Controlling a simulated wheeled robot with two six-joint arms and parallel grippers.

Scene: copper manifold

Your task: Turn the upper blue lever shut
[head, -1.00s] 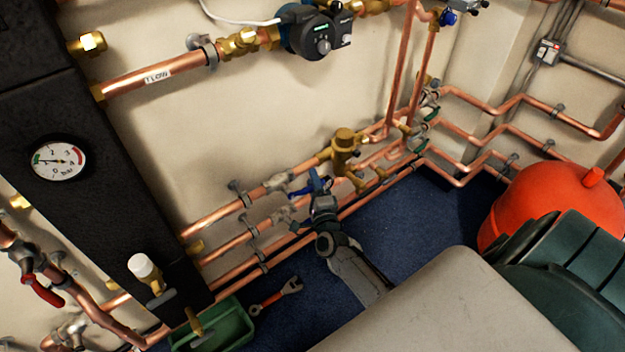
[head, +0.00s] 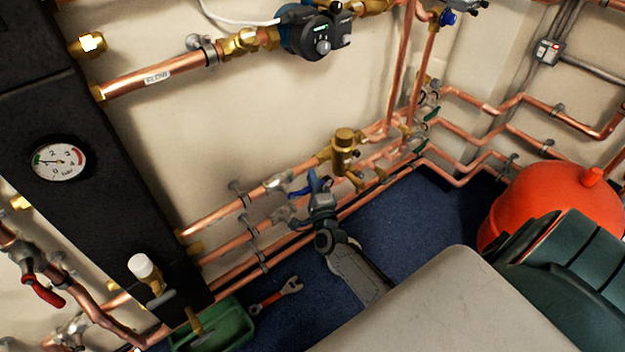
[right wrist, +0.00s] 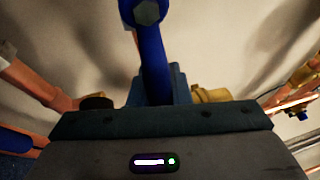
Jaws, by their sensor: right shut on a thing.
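The upper blue lever (head: 303,189) sits on the upper of the low copper pipes, left of a brass valve body. In the right wrist view the blue lever (right wrist: 152,50) runs from its bolt at the top down to my gripper. My right gripper (head: 320,190) is shut on the lever; its fingers hide part of it in the head view. In the right wrist view the gripper (right wrist: 155,98) shows at the lever's lower end. A second valve (head: 285,214) sits on the pipe below. My left gripper is in neither view.
A brass valve body (head: 343,150) stands right of the lever. Copper pipes run along the wall close by. A red vessel (head: 545,205) stands at the right.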

